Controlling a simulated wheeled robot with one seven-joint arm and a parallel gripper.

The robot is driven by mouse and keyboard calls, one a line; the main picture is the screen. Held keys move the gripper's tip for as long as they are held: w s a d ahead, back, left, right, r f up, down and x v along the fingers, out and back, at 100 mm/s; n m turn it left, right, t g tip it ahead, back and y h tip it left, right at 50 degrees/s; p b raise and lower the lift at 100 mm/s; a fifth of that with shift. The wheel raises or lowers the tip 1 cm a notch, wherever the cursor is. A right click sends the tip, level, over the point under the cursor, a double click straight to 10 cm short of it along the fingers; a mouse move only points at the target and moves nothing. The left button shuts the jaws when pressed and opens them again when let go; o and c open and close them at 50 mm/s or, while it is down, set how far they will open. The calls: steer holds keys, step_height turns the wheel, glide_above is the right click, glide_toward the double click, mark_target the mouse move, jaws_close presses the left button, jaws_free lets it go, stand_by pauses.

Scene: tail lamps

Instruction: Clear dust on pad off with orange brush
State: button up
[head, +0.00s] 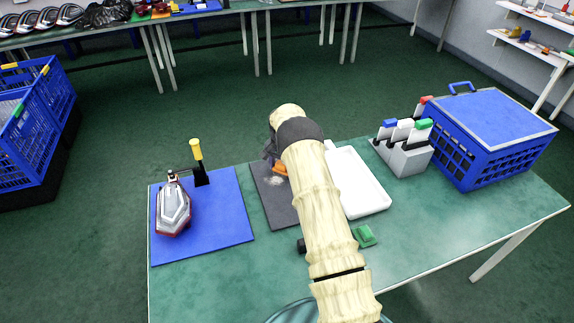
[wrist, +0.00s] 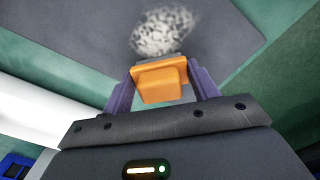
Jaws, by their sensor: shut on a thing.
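The orange brush (head: 280,169) is in my gripper, over the dark grey pad (head: 274,203). In the wrist view the orange brush (wrist: 160,82) sits between the two purple fingers of my gripper (wrist: 160,90), which is shut on it. A pale, speckled patch of dust (wrist: 164,31) lies on the grey pad (wrist: 90,25) just beyond the brush. The dust also shows in the head view (head: 273,181), close beside the brush. My arm hides the right part of the pad. I cannot tell whether the brush touches the pad.
A blue mat (head: 228,222) with a tail lamp (head: 173,208) and a yellow-handled tool (head: 197,158) lies left. A white tray (head: 362,186), a grey holder (head: 403,156) and a blue crate (head: 490,145) stand right. A green block (head: 364,236) lies near the front.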

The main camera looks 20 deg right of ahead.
steer(key=shift+a, duration=0.3)
steer(key=shift+a+r, duration=0.1)
steer(key=shift+a, duration=1.8)
steer(key=shift+a, duration=2)
